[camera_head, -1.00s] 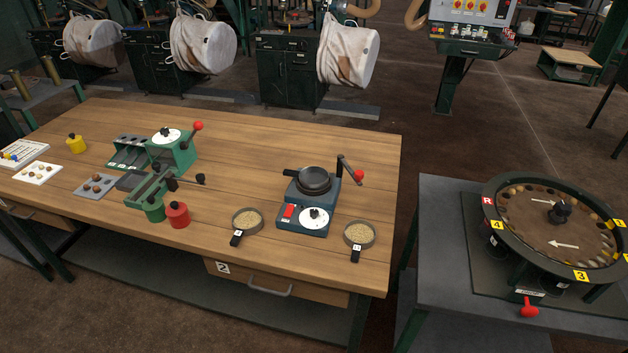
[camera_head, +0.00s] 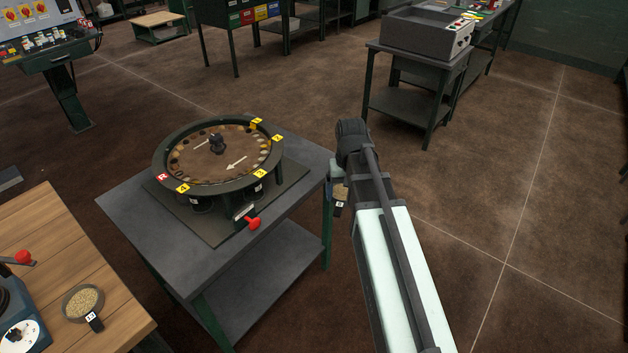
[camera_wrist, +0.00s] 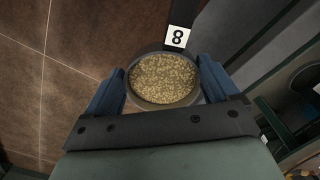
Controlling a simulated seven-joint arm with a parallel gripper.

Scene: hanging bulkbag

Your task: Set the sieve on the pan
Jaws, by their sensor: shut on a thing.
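My gripper (camera_wrist: 163,72) is shut on a round, grey-rimmed dish of tan grains, which I take for the sieve (camera_wrist: 163,103). The dish sits between the two blue fingers in the wrist view, with a tag marked 8 on its handle. In the head view, the sieve (camera_head: 341,193) shows in part beside my arm, over the floor right of the grey table. The dark pan (camera_head: 4,299) on the blue device is cut off at the left edge, far from my gripper.
Another grain dish (camera_head: 83,301) with a black handle stands on the wooden bench (camera_head: 45,230). The grey table (camera_head: 130,215) with a round numbered turntable (camera_head: 217,160) lies between that bench and my arm. Open floor is to the right.

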